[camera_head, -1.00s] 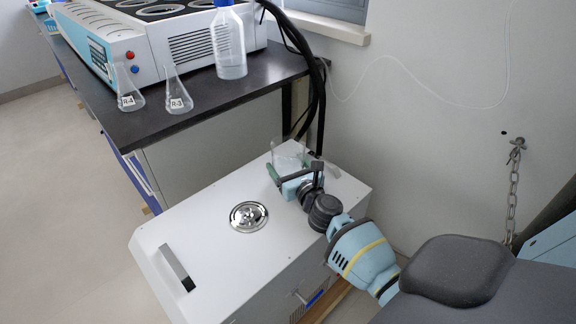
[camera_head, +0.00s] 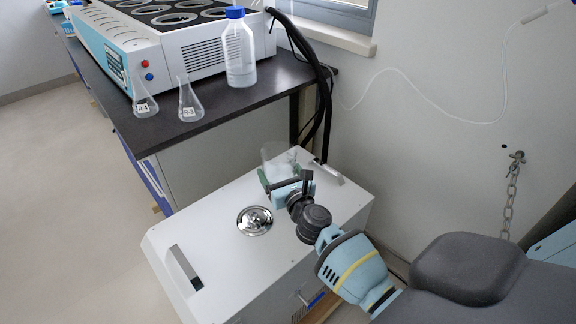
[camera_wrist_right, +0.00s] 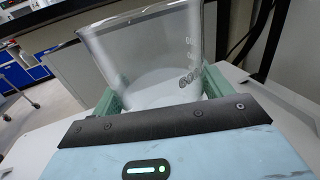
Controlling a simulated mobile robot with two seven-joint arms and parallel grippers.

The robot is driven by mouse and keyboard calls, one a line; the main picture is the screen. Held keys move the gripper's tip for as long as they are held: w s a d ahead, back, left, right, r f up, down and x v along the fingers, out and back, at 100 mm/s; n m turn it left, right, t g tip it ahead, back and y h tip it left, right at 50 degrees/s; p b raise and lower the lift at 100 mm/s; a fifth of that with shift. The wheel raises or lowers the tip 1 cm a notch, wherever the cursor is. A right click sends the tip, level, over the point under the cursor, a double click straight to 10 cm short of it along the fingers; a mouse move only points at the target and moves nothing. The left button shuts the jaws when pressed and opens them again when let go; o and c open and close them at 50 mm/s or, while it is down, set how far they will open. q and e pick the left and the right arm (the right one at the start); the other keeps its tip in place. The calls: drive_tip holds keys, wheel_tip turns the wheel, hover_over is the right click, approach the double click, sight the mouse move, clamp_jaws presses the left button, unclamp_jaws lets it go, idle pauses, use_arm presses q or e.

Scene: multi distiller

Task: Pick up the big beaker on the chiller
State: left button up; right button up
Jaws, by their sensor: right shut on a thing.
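The big beaker (camera_head: 277,155) is clear glass and stands upright over the back of the white chiller (camera_head: 215,232). My right gripper (camera_head: 279,178) is shut on the beaker, with a green finger on either side of its lower part. In the right wrist view the beaker (camera_wrist_right: 150,60) fills the space between the green fingers (camera_wrist_right: 160,88), and its wide rim is at the top. The head view does not clearly show whether its base touches the chiller top. My left gripper is not in view.
The dark bench (camera_head: 200,128) behind the chiller holds two small flasks (camera_head: 190,102), a blue-capped bottle (camera_head: 240,50) and a white-and-blue machine (camera_head: 170,50). Black hoses (camera_head: 325,100) hang beside the beaker. The chiller top has a round metal lid (camera_head: 254,220) and handles.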

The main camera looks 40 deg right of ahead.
drive_tip(key=s+a+r, duration=0.1)
drive_tip(key=a, duration=0.9)
drive_tip(key=shift+s, duration=0.2)
drive_tip(key=shift+a+r, duration=0.1)
drive_tip(key=shift+a, duration=0.05)
